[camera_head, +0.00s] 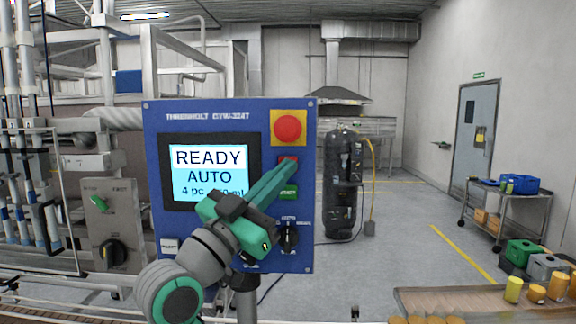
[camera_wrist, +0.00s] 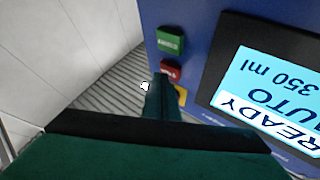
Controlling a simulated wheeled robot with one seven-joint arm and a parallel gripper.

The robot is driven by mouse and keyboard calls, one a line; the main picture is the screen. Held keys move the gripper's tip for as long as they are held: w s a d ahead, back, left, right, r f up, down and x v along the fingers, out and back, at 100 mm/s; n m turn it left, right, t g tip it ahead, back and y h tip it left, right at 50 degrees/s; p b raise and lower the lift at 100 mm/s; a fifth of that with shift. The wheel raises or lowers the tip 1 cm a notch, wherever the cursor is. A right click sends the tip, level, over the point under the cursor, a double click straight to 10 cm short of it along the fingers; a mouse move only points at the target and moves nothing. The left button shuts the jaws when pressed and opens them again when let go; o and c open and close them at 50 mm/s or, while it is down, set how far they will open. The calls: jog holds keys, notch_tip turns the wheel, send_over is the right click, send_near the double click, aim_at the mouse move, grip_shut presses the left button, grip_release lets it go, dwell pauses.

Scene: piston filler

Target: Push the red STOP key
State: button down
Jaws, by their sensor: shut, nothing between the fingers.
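The red STOP key (camera_head: 284,158) is on the right side of the blue control panel (camera_head: 230,109), between a red mushroom button above and a green START key (camera_head: 288,193) below. My gripper (camera_head: 289,167) is shut and empty, its fingertips covering much of the red key in the head view. In the wrist view, where the panel appears turned over, the red key (camera_wrist: 172,70) is largely visible just past the fingertips (camera_wrist: 161,80). I cannot tell whether the fingertips touch it. The screen (camera_head: 208,172) reads READY, AUTO.
The red mushroom button (camera_head: 288,126) on its yellow plate (camera_head: 275,142) is close above the fingertips. A black selector knob (camera_head: 288,238) is lower on the panel. A grey box (camera_head: 112,218) with another knob stands left. Floor to the right is open before a cart (camera_head: 500,200).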

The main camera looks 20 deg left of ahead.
jog(key=shift+s+d, duration=0.1)
jog(key=shift+s, duration=0.45)
jog(key=shift+s, duration=0.1)
jog(key=s, duration=0.2)
jog(key=s+d, duration=0.1)
jog(key=s, duration=0.1)
jog(key=shift+s+d, duration=0.2)
jog(key=shift+s, duration=0.1)
dwell(0.7)
